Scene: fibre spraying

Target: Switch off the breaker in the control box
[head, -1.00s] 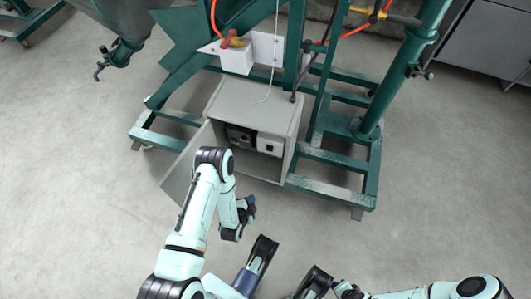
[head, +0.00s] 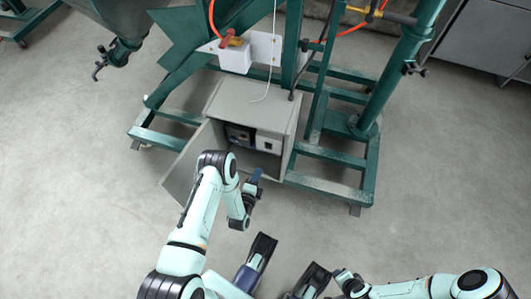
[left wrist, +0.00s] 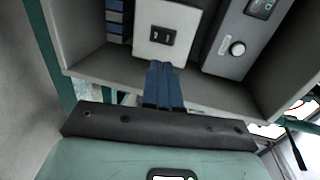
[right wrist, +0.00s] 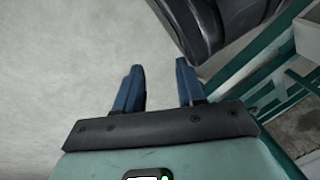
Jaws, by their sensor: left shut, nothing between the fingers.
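Inside, a white panel (head: 268,143) faces out. In the left wrist view this panel shows a black breaker switch (left wrist: 160,36) at its centre. My left gripper (head: 257,174) is in front of the box opening. In the left wrist view its blue fingers (left wrist: 163,65) are shut and empty, their tips just below the switch; contact cannot be told. My right gripper (right wrist: 160,66) is open and empty over bare floor.
A grey unit with a round white knob (left wrist: 237,48) sits right of the switch panel inside the box. Blue-grey parts (left wrist: 117,20) are left of it. The green frame (head: 325,185) stands right of the box. Open floor (head: 440,180) lies further right.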

